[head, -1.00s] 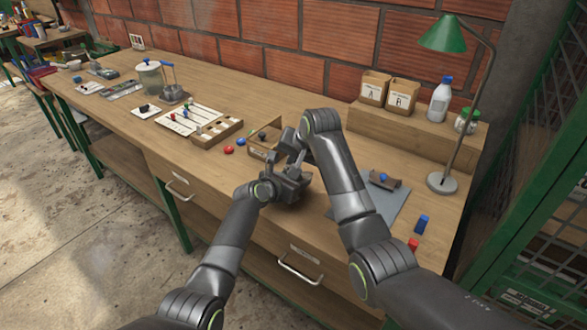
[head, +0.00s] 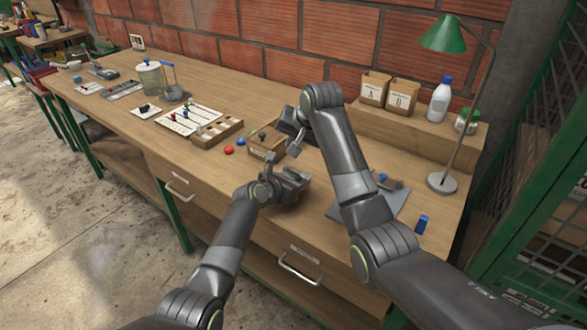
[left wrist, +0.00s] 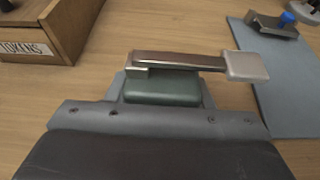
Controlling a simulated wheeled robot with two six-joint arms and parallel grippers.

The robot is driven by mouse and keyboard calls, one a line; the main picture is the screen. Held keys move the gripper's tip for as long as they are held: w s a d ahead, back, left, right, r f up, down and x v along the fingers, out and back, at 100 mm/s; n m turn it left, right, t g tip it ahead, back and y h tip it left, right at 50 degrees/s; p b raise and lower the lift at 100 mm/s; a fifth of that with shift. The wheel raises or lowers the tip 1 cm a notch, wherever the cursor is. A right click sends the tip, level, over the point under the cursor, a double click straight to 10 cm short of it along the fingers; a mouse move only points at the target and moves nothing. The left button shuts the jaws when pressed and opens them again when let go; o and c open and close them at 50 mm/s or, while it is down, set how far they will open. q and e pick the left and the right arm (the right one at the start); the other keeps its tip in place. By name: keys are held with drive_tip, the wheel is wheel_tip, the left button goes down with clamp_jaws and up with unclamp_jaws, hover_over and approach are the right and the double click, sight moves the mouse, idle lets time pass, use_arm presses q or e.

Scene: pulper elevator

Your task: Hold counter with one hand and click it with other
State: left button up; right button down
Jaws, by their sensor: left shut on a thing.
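My left gripper (head: 296,186) is low over the front of the workbench and shut on what looks like the counter. In the left wrist view, the counter shows as a dull green body (left wrist: 162,91) with a metal lever (left wrist: 180,61) across its top, ending in a pale pad at the right. The dark, broad part of my left gripper (left wrist: 160,135) hides its lower side.
The tokens box (head: 262,154) stands just behind my left gripper. A blue-grey mat (left wrist: 268,95) with a small metal device (left wrist: 270,25) lies to the right. A blue block (head: 421,224), a green lamp (head: 444,36) and a wooden tray (head: 217,133) share the bench.

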idle(0.4)
use_arm(q)
drive_tip(key=o, duration=1.1)
drive_tip(key=shift+s, duration=0.1)
